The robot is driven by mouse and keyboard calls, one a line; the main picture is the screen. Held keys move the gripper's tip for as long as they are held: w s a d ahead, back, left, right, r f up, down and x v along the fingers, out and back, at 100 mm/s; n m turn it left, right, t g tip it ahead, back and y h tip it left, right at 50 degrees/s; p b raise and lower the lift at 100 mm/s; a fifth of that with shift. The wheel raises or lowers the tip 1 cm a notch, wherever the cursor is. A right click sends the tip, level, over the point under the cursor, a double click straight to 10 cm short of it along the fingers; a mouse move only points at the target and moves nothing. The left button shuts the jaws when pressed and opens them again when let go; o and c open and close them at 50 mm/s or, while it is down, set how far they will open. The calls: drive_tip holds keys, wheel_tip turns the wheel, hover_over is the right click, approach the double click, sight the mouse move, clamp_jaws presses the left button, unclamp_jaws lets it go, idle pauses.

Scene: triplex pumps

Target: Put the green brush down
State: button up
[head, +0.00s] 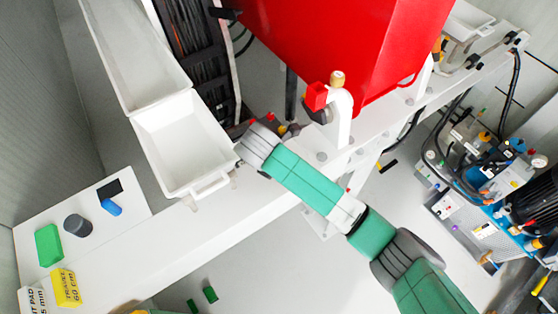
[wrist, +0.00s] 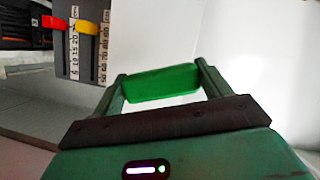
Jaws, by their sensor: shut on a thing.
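The green brush (wrist: 162,84) shows in the wrist view as a plain green block between the two fingers of my gripper (wrist: 160,88). The gripper is shut on it, one finger at each end. A pale wall or surface lies behind the brush, and I cannot tell whether they touch. In the head view my arm reaches in from the lower right; I cannot make out the gripper or the held brush there.
A white tray (head: 184,145) and red housing (head: 340,45) stand near my arm. Gauge scales (wrist: 88,45) show in the wrist view.

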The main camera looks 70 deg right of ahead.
drive_tip(key=d, duration=0.1)
drive_tip(key=w+d, duration=0.1)
drive_tip(key=d, duration=0.1)
drive_tip(key=shift+w+d+f, duration=0.15)
drive_tip(key=shift+w+d, duration=0.05)
drive_tip(key=shift+w, duration=0.15)
drive_tip(key=shift+f, duration=1.8)
drive_tip(key=shift+f, duration=0.1)
drive_tip(key=o, duration=1)
drive_tip(key=v, duration=1.2)
drive_tip(key=shift+p, duration=0.3)
